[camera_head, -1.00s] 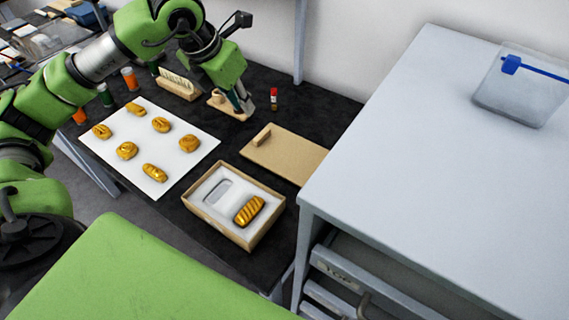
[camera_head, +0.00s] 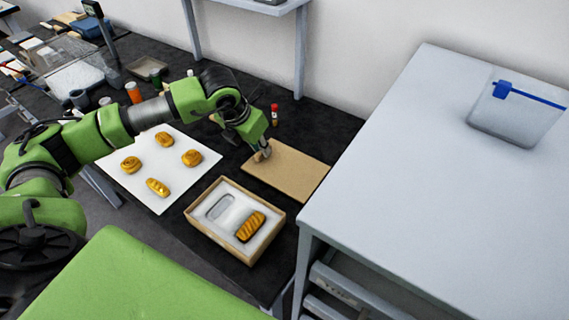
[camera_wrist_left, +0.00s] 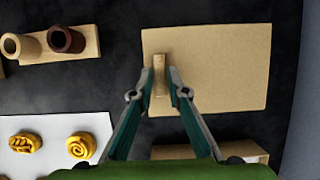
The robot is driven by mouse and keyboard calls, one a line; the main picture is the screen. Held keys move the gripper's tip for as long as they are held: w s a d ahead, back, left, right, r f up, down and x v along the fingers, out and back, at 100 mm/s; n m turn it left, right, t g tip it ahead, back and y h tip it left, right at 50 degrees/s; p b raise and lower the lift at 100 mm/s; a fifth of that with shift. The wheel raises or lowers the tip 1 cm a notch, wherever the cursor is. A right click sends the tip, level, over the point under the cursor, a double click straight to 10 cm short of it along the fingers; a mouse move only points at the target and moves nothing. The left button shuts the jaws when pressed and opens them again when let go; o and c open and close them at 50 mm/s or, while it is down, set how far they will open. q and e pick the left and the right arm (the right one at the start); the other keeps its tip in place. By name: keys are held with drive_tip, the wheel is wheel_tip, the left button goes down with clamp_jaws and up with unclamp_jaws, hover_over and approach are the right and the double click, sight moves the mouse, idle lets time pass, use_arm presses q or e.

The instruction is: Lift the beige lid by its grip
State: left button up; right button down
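The beige lid (camera_head: 293,172) lies flat on the dark bench behind the open box. It also shows in the left wrist view (camera_wrist_left: 225,70). Its small block grip (camera_wrist_left: 159,85) stands near the lid's left side. My left gripper (camera_head: 263,154) is over that end of the lid. In the left wrist view my left gripper's fingertips (camera_wrist_left: 160,78) are apart, one on each side of the grip, with narrow gaps seeming to show; firm contact is not visible. My right gripper is not in view.
The beige box (camera_head: 270,248) holds a gilt loaf-shaped piece (camera_head: 251,226) beside an empty recess. A white sheet (camera_head: 203,170) with several gilt pieces lies left. A red-capped vial (camera_head: 275,115) stands behind the lid. A grey table (camera_head: 430,190) borders the right.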

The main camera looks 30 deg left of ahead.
use_arm(q)
drive_tip(key=shift+w+f, duration=0.2)
drive_tip(key=shift+f, duration=0.35)
clamp_jaws()
drive_tip(key=shift+r, duration=0.2)
